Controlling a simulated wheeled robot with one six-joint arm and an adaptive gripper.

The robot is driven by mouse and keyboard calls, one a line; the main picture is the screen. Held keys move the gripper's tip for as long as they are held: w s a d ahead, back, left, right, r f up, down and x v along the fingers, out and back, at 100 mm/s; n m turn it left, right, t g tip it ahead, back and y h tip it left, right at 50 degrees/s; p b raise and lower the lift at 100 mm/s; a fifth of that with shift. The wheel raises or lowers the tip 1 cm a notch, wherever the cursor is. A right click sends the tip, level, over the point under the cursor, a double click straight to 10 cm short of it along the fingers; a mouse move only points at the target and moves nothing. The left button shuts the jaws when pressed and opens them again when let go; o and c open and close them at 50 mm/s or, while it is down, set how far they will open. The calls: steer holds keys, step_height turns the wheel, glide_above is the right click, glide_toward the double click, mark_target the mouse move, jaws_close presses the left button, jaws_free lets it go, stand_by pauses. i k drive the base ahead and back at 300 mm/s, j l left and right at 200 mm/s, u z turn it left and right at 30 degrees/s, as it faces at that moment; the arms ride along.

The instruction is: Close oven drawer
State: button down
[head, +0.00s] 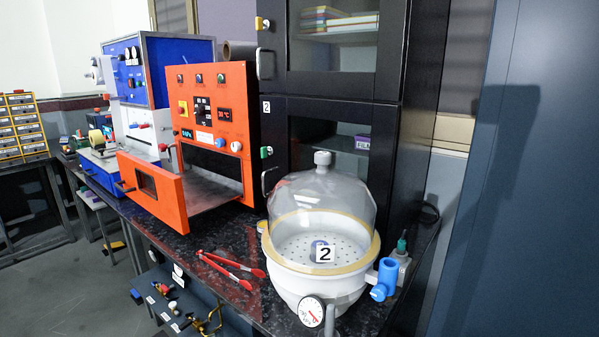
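The orange oven (215,110) stands on the dark speckled bench in the head view, with a control panel of knobs and small displays. Its drawer (172,198) is pulled out toward the front left. The drawer's orange front has a small dark window, and a grey metal tray (207,188) shows behind it. The oven opening is visible behind and above the tray. A dark handle seems to stick out at the left of the drawer front. My gripper is not in view.
A glass-domed desiccator (322,205) stands at the front right, and red tongs (230,268) lie on the bench (185,243) before the oven. Black cabinets (335,130) stand behind. A blue-and-white machine (140,70) is at the left. Open floor (75,285) lies at lower left.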

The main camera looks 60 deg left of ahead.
mark_target(174, 200)
steer(key=u, duration=3.1)
steer(key=i+j, duration=0.15)
steer(key=i, duration=0.3)
steer(key=i+j, duration=0.15)
steer(key=i, duration=0.3)
steer(key=i+j, duration=0.15)
steer(key=i, duration=0.25)
